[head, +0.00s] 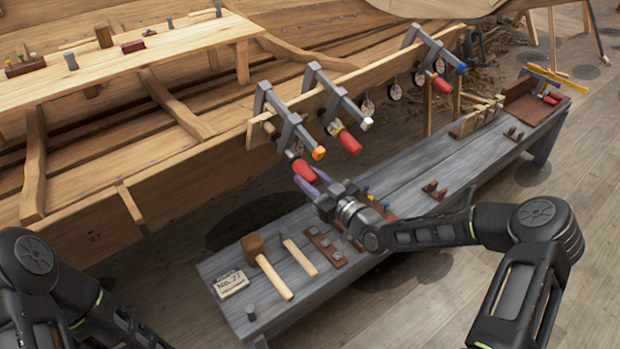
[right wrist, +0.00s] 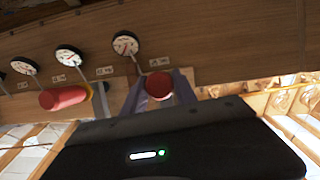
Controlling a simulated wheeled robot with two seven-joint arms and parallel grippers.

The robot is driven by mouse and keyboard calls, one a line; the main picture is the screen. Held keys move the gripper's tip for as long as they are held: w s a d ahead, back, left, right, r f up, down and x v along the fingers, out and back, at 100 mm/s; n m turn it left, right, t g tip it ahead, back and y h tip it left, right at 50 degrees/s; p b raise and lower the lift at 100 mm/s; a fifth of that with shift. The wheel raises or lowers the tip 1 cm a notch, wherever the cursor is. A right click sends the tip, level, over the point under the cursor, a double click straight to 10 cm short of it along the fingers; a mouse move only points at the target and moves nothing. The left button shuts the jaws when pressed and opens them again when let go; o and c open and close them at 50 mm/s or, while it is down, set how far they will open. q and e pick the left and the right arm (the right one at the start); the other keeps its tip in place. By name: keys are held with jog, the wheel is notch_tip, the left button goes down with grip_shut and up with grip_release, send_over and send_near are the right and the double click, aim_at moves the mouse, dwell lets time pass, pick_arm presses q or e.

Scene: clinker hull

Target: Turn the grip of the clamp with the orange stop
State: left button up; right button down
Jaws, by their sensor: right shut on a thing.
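The clamp with the orange stop (head: 319,153) is the nearest of three grey clamps on the hull's plank edge. Its red grip (head: 303,170) hangs below the bar. My right gripper (head: 312,183) has its purple fingers on either side of this grip and is shut on it. In the right wrist view the red grip (right wrist: 158,86) shows end-on between the two fingers. A clamp with a pale stop (head: 367,123) and red grip (head: 349,142) is beside it, and one with a blue stop (head: 460,68) is farther off. My left gripper is out of view.
Round dials (right wrist: 125,42) hang along the plank by the clamps. A neighbouring red grip (right wrist: 63,97) is left of my fingers in the wrist view. Below, a grey bench (head: 385,190) carries a mallet (head: 265,262), a number card (head: 231,285) and several tools.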

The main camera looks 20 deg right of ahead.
dwell(0.3)
jog(key=shift+f+m+g+y+b, duration=0.25)
jog(key=shift+m+y+b, duration=0.2)
jog(key=shift+b, duration=0.7)
jog(key=shift+d+r+m+g+y+b, duration=0.1)
jog(key=shift+m+g+y+b, duration=0.15)
jog(key=shift+m+y+b, duration=0.55)
jog(key=m+g+y+b, duration=0.1)
jog(key=m+y+b, duration=0.1)
jog(key=shift+m, duration=0.35)
jog(key=shift+m+g+y+b, duration=0.3)
jog(key=shift+m+y+b, duration=0.55)
jog(key=shift+m+y, duration=0.3)
jog(key=shift+m+y+b, duration=0.4)
jog(key=shift+m+y, duration=0.1)
jog(key=shift+m, duration=0.15)
jog(key=c, duration=1)
grip_release()
jog(key=shift+r, duration=0.1)
